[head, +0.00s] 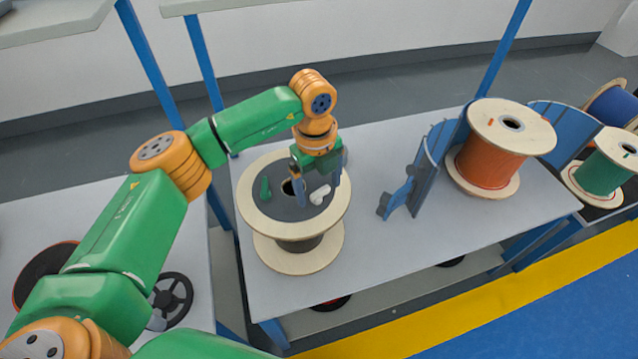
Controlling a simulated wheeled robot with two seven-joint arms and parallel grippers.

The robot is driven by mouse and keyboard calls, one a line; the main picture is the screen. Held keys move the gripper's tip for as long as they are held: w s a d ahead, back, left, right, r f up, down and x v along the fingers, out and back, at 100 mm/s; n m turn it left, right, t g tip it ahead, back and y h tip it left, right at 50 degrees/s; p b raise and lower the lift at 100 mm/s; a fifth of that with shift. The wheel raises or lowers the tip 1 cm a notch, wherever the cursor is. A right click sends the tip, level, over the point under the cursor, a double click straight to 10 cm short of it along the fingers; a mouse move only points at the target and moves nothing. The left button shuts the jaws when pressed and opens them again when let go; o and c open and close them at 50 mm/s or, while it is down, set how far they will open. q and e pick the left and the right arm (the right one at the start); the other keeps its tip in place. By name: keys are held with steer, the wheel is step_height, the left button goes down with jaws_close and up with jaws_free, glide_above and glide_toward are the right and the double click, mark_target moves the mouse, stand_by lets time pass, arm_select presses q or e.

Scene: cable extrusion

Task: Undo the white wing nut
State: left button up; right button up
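The white wing nut (319,195) lies on the dark round top of a wooden spool (254,212), right of the spool's centre hole. My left gripper (320,191) points down over the spool top. Its two fingers are apart, one to the left and one to the right of the wing nut in the picture. I cannot tell whether either finger touches it. My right gripper is not in view.
A green piece (265,189) lies on the spool top at left. A blue bracket (425,170) stands to the right, beside an orange cable spool (487,160). A green cable spool (602,172) is at far right. The grey table (390,255) is clear in front.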

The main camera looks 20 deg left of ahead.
mark_target(317, 191)
arm_select(q)
step_height(317, 191, up, 7)
steer(key=shift+s+a+r+b, duration=0.1)
steer(key=shift+s+b, duration=0.05)
steer(key=shift+b, duration=0.35)
